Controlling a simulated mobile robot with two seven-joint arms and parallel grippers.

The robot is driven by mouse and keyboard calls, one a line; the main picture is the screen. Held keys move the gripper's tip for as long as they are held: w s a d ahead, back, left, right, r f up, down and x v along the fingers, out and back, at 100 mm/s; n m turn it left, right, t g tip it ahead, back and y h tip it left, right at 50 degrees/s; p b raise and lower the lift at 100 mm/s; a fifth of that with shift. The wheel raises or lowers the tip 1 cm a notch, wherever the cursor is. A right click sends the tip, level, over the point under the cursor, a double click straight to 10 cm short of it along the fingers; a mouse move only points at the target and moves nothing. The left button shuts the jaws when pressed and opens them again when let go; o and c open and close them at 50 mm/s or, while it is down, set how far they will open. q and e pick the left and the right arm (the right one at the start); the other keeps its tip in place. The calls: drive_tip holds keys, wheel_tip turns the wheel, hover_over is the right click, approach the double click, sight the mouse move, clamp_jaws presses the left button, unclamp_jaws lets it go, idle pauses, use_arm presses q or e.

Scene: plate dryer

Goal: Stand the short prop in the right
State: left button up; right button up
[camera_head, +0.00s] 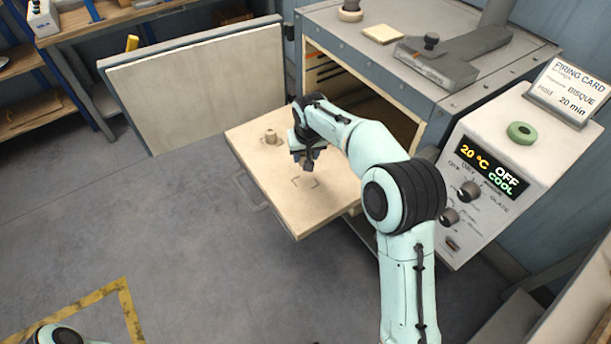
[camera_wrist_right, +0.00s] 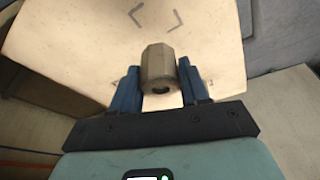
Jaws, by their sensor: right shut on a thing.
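My right gripper (camera_head: 305,163) is over the pale pulled-out shelf (camera_head: 250,160) of the kiln. In the right wrist view my right gripper (camera_wrist_right: 160,82) has its blue fingers either side of a short, beige, faceted prop (camera_wrist_right: 158,62), with a dark hole in its end. This held prop is mostly hidden in the head view. Dark corner marks (camera_head: 305,181) lie on the shelf just in front of the gripper, and also show in the wrist view (camera_wrist_right: 158,18). Another small prop (camera_head: 270,137) stands upright on the shelf's left part. My left gripper is out of view.
The kiln (camera_head: 440,95) stands open behind the shelf, its door (camera_head: 205,85) swung out to the left. A control panel (camera_head: 480,185) with a green ring (camera_head: 521,132) on top is at the right. Open floor (camera_head: 200,240) lies in front and left.

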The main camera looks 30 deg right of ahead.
wheel_tip(320, 180, down, 9)
drive_tip(key=shift+r, duration=0.15)
drive_tip(key=shift+b, duration=0.3)
drive_tip(key=o, duration=1.1)
drive_tip(key=v, duration=1.2)
